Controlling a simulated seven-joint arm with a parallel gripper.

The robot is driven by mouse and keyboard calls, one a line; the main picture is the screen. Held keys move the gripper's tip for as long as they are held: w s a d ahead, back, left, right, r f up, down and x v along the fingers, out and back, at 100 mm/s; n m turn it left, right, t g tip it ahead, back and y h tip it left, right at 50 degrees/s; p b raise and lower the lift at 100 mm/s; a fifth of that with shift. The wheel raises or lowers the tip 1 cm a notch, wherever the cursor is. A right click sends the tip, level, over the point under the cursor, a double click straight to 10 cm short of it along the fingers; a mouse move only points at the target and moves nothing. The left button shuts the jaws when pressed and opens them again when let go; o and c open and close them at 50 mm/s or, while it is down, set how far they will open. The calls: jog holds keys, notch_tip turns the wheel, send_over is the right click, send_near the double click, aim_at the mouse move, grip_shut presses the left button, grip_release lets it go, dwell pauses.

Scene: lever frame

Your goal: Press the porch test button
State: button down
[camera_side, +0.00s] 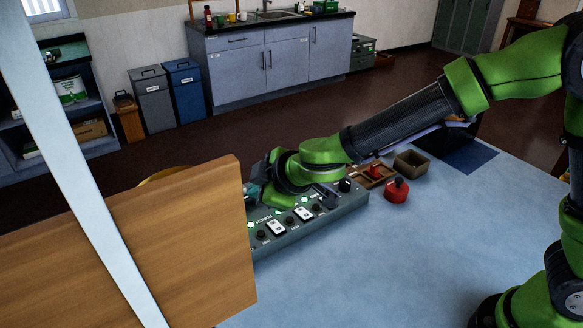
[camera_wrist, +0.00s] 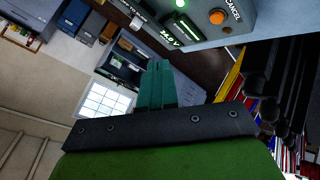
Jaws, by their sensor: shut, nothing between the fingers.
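The grey-green control panel (camera_side: 345,206) lies on the blue table, with white rocker switches (camera_side: 279,228), dark knobs and small green lamps along its top. A label beside the nearer lamp (camera_side: 250,225) seems to read PORCH, but it is small. My gripper (camera_side: 254,192) is over the panel's far side, its teal fingers partly hidden by the wooden board and my wrist. In the wrist view the shut fingers (camera_wrist: 158,66) are empty and apart from the panel (camera_wrist: 240,20). That view shows an orange button (camera_wrist: 217,16) marked CANCEL and a lit green lamp (camera_wrist: 180,3). I cannot pick out the porch test button.
A large wooden board (camera_side: 150,245) stands at the panel's left end and hides part of it. A red object with a dark knob (camera_side: 396,190), a brown tray (camera_side: 372,177) and an open box (camera_side: 411,163) sit beyond the panel. The table's front right is clear.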

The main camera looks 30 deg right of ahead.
jog(key=shift+f, duration=4.4)
jog(key=shift+f, duration=0.4)
jog(key=shift+f, duration=0.4)
jog(key=shift+r, duration=0.8)
notch_tip(320, 180, up, 5)
jog(key=shift+r, duration=0.1)
